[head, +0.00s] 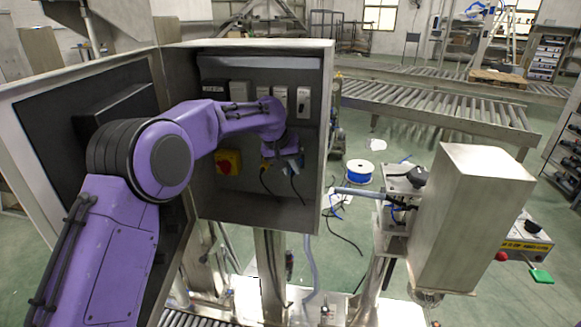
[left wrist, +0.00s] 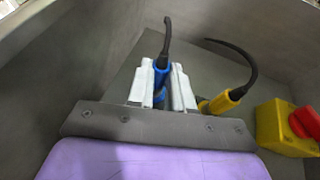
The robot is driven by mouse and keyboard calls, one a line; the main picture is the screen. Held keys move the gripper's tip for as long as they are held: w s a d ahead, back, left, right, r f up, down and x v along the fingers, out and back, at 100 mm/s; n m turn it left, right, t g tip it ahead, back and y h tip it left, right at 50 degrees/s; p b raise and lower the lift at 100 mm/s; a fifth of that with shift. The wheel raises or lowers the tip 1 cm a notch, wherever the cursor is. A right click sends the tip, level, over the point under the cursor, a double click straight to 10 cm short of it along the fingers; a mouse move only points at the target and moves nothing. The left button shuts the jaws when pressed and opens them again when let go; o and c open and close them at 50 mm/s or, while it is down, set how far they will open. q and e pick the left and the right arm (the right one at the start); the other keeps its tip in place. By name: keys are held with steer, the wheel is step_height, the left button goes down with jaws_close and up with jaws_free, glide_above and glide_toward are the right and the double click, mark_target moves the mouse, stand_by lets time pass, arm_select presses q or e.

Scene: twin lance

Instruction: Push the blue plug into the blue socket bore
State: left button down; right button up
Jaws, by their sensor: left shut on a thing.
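My left gripper (left wrist: 168,88) is shut on the blue plug (left wrist: 161,68), which sits between its two pale fingers in the left wrist view. A black cable rises from the plug's end. In the head view the left arm reaches into the open grey cabinet, and the blue plug (head: 293,163) shows small at the left gripper (head: 284,154), low on the back panel. The blue socket bore is hidden behind the fingers and plug, so I cannot tell how deep the plug sits. My right gripper is not in view.
A yellow plug (left wrist: 222,102) with a black cable is close beside the right finger. A red button on a yellow box (left wrist: 280,128) is farther right. Cabinet walls (head: 327,120) and the open door (head: 85,110) flank the arm. Switches (head: 303,102) are above the gripper.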

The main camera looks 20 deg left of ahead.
arm_select(q)
steer(key=shift+w, duration=0.25)
stand_by(0.5)
steer(key=c, duration=0.7)
jaws_free()
steer(key=shift+c, duration=0.2)
